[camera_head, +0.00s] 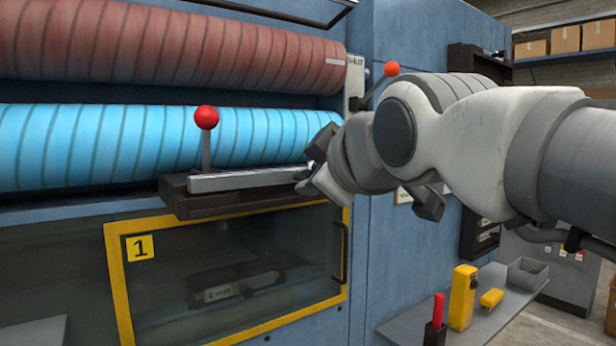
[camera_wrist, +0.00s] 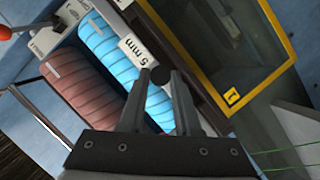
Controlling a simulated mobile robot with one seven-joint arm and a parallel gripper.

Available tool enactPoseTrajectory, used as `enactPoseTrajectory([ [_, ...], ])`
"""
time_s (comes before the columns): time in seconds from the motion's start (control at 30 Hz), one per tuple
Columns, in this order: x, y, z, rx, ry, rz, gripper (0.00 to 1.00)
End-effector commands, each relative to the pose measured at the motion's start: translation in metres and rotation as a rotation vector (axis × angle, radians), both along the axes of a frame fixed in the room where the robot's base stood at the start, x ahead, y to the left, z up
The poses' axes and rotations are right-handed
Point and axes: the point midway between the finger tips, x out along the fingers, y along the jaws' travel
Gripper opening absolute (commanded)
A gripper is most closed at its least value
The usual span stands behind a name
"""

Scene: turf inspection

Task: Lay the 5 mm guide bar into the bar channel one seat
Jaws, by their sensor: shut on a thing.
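The guide bar (camera_head: 240,181) is a long light grey strip along the dark brown bar channel (camera_head: 240,203) at the front of the machine, below the blue roller. I cannot tell whether it is fully down in the channel or slightly above it. My gripper (camera_head: 308,176) is at the bar's right end, its fingers partly hidden by my wrist. In the wrist view, my gripper (camera_wrist: 158,90) is shut with a dark round knob (camera_wrist: 160,75) between its fingertips. A white "5 mm" label (camera_wrist: 136,50) shows right beside the knob.
A red-ball lever (camera_head: 206,118) stands up behind the bar; an orange-ball lever (camera_head: 391,69) is near my arm. A yellow-framed window (camera_head: 230,222) marked 1 lies below the channel. A side shelf (camera_head: 405,326) holds yellow items and a grey bin (camera_head: 527,274).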

Motion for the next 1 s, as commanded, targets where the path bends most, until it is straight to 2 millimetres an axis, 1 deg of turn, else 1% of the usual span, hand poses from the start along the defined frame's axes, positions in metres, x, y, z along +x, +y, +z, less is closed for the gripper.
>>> enactPoseTrajectory([
  [0.43, 0.0104, 0.0074, 0.0014, 0.002, -0.003, 0.001, 0.0],
  [1.0, 0.011, 0.0078, 0.0012, 0.001, -0.003, 0.001, 0.0],
])
